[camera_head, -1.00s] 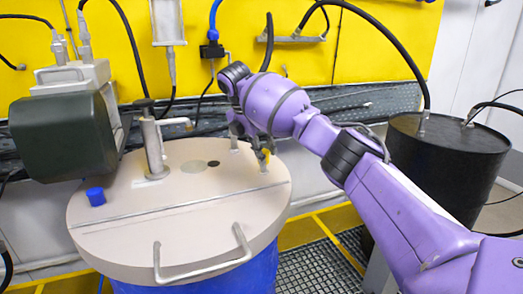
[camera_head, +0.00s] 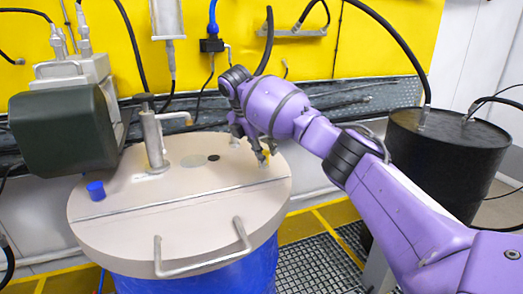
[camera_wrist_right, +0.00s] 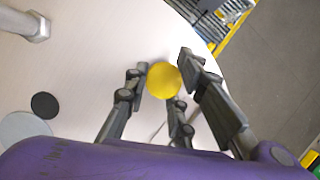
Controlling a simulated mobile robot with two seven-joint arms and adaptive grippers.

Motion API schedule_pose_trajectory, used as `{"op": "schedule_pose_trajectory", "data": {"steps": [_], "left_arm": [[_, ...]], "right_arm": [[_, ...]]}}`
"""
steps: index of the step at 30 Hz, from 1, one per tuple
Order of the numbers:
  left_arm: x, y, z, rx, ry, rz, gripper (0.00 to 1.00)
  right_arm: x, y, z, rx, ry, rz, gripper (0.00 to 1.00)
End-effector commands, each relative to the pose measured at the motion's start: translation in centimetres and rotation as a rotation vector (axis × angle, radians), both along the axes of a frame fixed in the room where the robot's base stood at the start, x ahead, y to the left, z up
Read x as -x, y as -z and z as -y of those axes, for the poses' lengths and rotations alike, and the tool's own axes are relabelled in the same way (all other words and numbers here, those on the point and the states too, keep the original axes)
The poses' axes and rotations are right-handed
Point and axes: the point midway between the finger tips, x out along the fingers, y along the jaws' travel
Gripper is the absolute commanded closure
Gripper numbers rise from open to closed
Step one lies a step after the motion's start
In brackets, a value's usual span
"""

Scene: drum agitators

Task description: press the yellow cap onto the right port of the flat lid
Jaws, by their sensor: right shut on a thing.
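The flat lid (camera_head: 190,240) is a beige disc on a blue drum. The yellow cap (camera_wrist_right: 164,80) is round and shows from above in the wrist view. In the head view only a small bit of the yellow cap (camera_head: 266,155) shows, near the lid's right edge. My right gripper (camera_head: 264,157) is shut on the cap low over the lid; its fingers (camera_wrist_right: 165,78) stand around the cap in the wrist view. The right port is hidden under the cap and fingers, so I cannot tell whether the cap is seated. My left gripper is not in view.
A blue cap (camera_head: 96,190) stands on the lid's left side. A metal post (camera_head: 154,145) rises behind it, near the dark green motor (camera_head: 65,130). A handle (camera_head: 200,265) is at the lid's front. A black drum (camera_head: 445,160) stands at the right.

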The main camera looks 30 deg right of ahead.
Motion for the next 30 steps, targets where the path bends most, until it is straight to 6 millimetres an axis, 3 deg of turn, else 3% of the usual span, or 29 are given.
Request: {"op": "schedule_pose_trajectory", "data": {"steps": [30], "left_arm": [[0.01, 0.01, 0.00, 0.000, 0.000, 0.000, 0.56]], "right_arm": [[-0.03, 0.89, -0.03, 0.000, 0.000, 0.001, 0.92]]}}
